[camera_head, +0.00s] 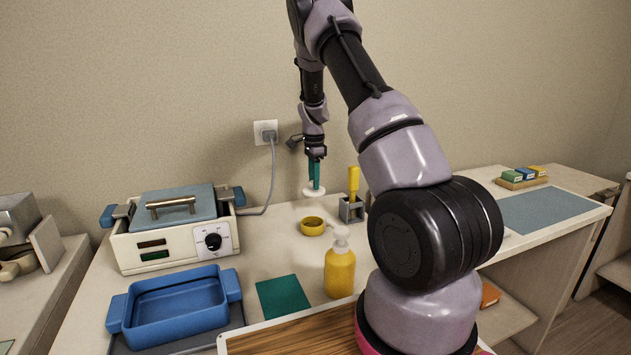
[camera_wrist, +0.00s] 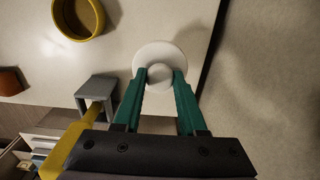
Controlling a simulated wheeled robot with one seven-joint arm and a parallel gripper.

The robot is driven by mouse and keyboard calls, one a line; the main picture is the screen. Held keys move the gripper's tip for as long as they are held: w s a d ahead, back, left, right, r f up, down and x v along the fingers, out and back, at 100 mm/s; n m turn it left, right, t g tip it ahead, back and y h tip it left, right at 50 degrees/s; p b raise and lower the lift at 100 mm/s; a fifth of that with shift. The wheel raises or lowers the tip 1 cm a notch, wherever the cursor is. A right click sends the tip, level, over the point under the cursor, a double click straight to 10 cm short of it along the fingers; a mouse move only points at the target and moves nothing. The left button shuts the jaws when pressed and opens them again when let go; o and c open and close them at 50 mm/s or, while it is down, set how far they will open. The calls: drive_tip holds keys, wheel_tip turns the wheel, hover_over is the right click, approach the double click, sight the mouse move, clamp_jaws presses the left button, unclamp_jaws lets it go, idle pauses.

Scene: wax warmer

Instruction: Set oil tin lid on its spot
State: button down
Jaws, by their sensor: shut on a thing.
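The lid, a round white disc with a knob, hangs below my gripper (camera_head: 315,180) in the head view (camera_head: 308,192). My teal fingers are shut on its knob. In the wrist view the lid (camera_wrist: 160,47) lies flat between the fingertips (camera_wrist: 160,77), with the pale counter behind it. An open, round yellow tin (camera_head: 313,227) stands on the counter below and in front of the lid, and shows at the upper left of the wrist view (camera_wrist: 72,32). I cannot tell which place is the lid's spot.
A grey holder (camera_head: 352,210) with a yellow-handled tool stands right of the tin. A yellow pump bottle (camera_head: 340,270), teal mat (camera_head: 283,297) and blue tray (camera_head: 178,308) are nearer. The wax warmer (camera_head: 172,243) is at left. A plugged socket (camera_head: 265,132) is on the wall.

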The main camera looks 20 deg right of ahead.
sight(314, 192)
drive_tip(key=shift+f, duration=2.4)
drive_tip(key=shift+f, duration=0.55)
drive_tip(key=shift+c, duration=1.9)
unclamp_jaws()
drive_tip(key=shift+r, duration=0.15)
drive_tip(key=shift+r, duration=3.85)
